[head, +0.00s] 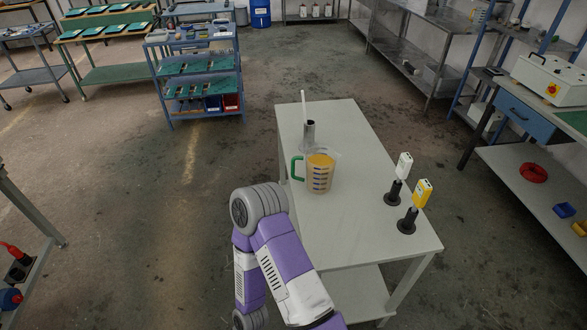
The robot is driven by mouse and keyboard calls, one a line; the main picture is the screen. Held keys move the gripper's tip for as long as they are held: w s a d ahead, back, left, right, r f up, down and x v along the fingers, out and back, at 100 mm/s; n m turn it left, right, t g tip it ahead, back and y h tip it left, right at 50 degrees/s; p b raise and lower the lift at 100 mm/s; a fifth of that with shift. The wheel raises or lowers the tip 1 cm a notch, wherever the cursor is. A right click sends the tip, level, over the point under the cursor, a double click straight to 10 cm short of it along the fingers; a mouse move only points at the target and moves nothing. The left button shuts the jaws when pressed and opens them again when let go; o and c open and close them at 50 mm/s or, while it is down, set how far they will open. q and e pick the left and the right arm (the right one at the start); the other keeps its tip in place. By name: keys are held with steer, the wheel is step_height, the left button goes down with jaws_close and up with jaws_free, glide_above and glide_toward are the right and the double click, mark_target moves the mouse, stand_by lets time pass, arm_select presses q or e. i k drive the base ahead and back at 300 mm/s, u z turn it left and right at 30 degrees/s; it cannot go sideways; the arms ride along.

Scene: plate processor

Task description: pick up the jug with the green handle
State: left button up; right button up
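The jug (319,184) stands upright on the white table. It is clear, has dark blue markings and holds an orange-yellow content. Its green handle (296,168) sticks out to the left, towards the table's left edge. One of my arms, purple and white, rises from the bottom of the head view and bends at a grey joint in front and left of the jug. Neither of my grippers shows in the head view.
The white table (350,225) has clear room right of the jug. A dark cylinder (309,131) with a white stick stands just behind the jug. A white device (404,165) and a yellow device (422,192) stand in black holders at the right. A blue shelf cart (200,85) stands behind.

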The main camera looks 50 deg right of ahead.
mark_target(320, 160)
steer(key=i, duration=0.95)
steer(key=z, duration=2.4)
